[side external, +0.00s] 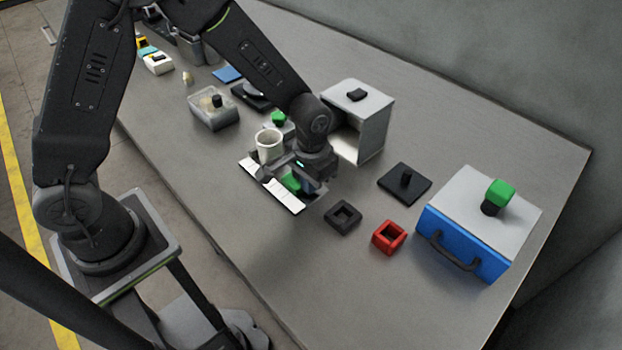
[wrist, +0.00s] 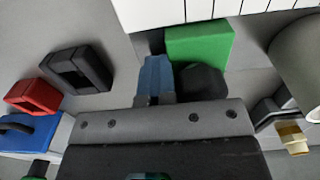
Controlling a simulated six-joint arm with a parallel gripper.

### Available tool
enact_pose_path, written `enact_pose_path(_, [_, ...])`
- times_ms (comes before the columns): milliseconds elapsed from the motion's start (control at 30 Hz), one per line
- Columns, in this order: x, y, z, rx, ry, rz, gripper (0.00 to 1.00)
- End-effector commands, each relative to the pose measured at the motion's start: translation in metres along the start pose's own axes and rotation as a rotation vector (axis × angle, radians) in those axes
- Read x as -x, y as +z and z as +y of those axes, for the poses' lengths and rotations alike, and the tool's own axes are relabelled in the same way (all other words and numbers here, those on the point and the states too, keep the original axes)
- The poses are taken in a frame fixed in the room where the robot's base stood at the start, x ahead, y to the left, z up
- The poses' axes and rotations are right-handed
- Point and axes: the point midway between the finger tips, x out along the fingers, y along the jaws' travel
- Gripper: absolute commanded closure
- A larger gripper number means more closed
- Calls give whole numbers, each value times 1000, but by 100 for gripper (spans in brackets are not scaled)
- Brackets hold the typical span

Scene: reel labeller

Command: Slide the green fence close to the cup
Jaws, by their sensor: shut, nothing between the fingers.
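The green fence (wrist: 201,42) is a block beside the white marked strip (wrist: 190,9). In the side view the fence (side external: 291,182) shows partly behind my wrist, next to the strip (side external: 272,187). The pale cup (side external: 269,146) stands upright at the strip's far end. In the wrist view the cup (wrist: 300,62) is at the right, with a gap between it and the fence. My gripper (wrist: 178,72) is shut and empty, low beside the fence; I cannot tell whether it touches it. In the side view my gripper (side external: 305,188) is mostly hidden.
A black square ring (side external: 343,217), a red square ring (side external: 389,237) and a blue drawer box (side external: 470,235) lie to the right. A black knobbed plate (side external: 404,184) and an open grey box (side external: 362,115) stand behind. The front table is clear.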

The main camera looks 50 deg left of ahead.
Motion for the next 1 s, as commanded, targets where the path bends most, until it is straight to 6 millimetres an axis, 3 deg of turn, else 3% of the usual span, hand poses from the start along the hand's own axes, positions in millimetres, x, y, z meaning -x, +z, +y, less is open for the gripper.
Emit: enact_pose_path(1000, [0,0,-26,1,-2,0,100])
